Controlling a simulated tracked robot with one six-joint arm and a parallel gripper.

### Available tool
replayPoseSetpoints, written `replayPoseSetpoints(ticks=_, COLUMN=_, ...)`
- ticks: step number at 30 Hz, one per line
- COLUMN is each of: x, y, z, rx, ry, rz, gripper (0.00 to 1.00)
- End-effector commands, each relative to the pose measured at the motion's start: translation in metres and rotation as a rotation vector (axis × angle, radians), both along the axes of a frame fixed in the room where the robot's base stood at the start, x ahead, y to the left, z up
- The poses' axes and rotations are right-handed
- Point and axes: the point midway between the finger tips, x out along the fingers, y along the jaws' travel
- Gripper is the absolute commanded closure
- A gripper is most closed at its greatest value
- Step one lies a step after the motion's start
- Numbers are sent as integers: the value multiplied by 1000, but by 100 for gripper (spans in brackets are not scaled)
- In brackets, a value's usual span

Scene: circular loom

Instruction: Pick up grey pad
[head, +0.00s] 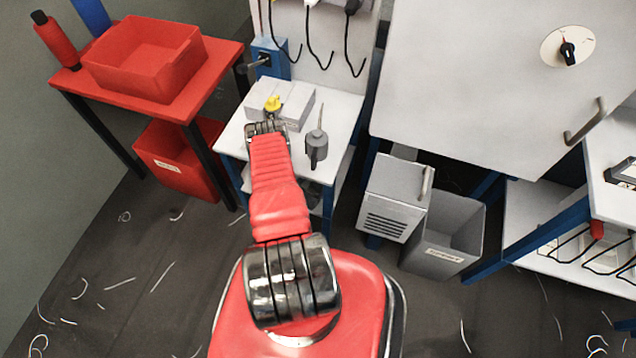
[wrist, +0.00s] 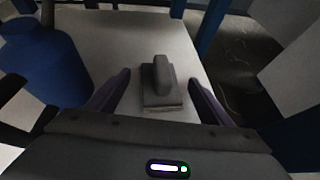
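The grey pad (wrist: 160,98), a small block with a raised rounded grip on top, lies on a white surface (wrist: 125,35) in the wrist view. My gripper (wrist: 159,78) is open, with one dark finger to each side of the pad. Neither finger appears to touch it, and there is a gap on both sides. In the head view my arm hides the gripper, and I cannot make out the pad there.
A blue rounded container (wrist: 45,62) stands close by the left finger. Blue posts (wrist: 210,25) rise at the surface's far edge. In the head view a grey oil can (head: 316,147) and a grey block (head: 290,103) stand on the white bench.

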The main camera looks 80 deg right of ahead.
Motion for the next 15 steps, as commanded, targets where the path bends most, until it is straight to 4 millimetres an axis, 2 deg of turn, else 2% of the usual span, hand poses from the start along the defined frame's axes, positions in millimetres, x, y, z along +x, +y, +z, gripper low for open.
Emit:
replayPoseSetpoints(ticks=2, x=0, y=0, z=0, rx=0, ry=0, rz=0, gripper=31)
replayPoseSetpoints(ticks=15, x=0, y=0, z=0, rx=0, ry=0, rz=0, gripper=62)
